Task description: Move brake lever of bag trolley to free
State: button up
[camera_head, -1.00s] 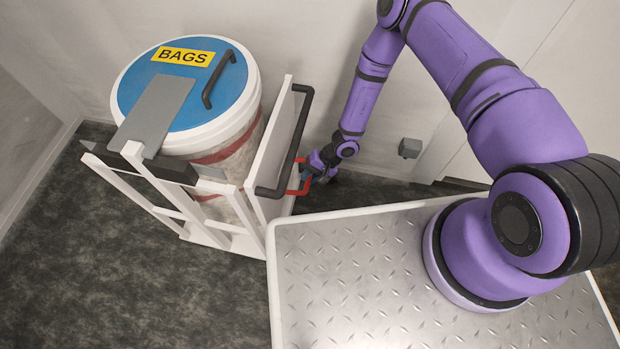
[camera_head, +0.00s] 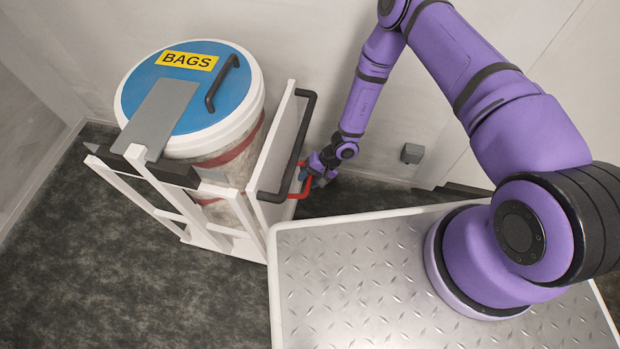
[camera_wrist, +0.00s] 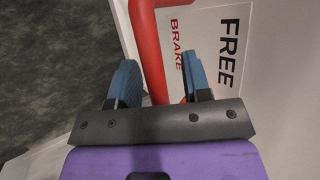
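The red brake lever (camera_wrist: 149,49) shows large in the wrist view, running down between my gripper's two blue fingers (camera_wrist: 160,80). The fingers stand apart, one on each side of the lever, with little room to spare; firm contact is not clear. A white label beside it reads BRAKE and FREE (camera_wrist: 228,45). In the head view, my gripper (camera_head: 312,178) is low at the right side of the bag trolley (camera_head: 212,236), at the red lever (camera_head: 303,189). The lever's lower end is hidden behind my gripper in the wrist view.
A drum with a blue lid (camera_head: 200,106) marked BAGS stands in the trolley. The trolley's black handle (camera_head: 300,140) rises just left of my gripper. A wall is close behind, with a small grey box (camera_head: 411,153). Dark floor is clear at the left front.

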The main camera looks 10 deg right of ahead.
jog(key=shift+d, duration=0.1)
jog(key=v, duration=1)
jog(key=shift+d+r, duration=0.2)
jog(key=shift+r, duration=0.05)
dwell(0.3)
